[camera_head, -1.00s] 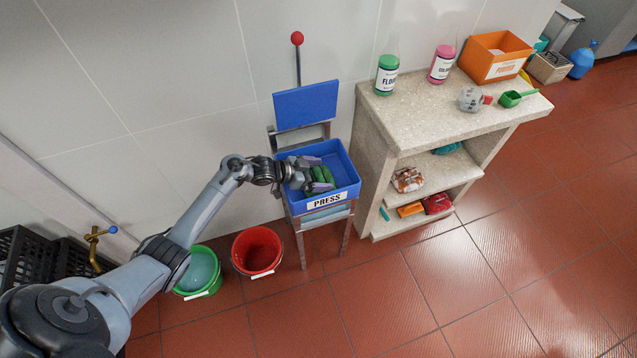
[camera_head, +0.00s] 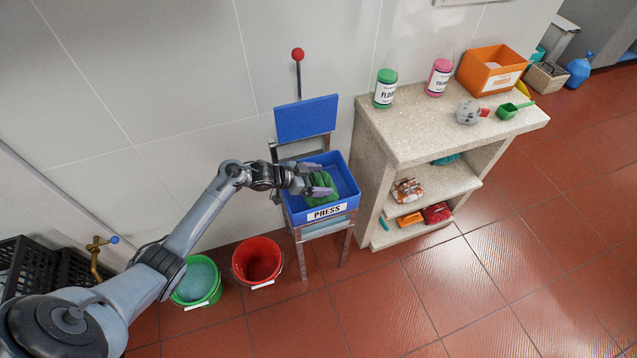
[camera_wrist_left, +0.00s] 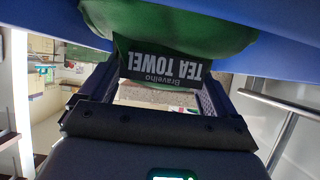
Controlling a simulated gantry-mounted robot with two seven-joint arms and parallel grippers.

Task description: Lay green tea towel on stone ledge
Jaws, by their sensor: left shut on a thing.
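The green tea towel (camera_head: 322,187) is bunched at the blue tray (camera_head: 343,207) labelled PRESS. In the left wrist view the towel (camera_wrist_left: 190,32) fills the top, with its black TEA TOWEL label (camera_wrist_left: 165,66) between the fingers. My left gripper (camera_head: 318,183) is shut on the towel at the tray; I cannot tell whether the towel is clear of the tray floor. The stone ledge (camera_head: 415,137) is the pale top of the shelf unit to the right of the press. My right gripper is not in view.
The ledge's front middle is bare. A red bucket (camera_head: 257,260) and green bucket (camera_head: 198,281) stand below my arm.

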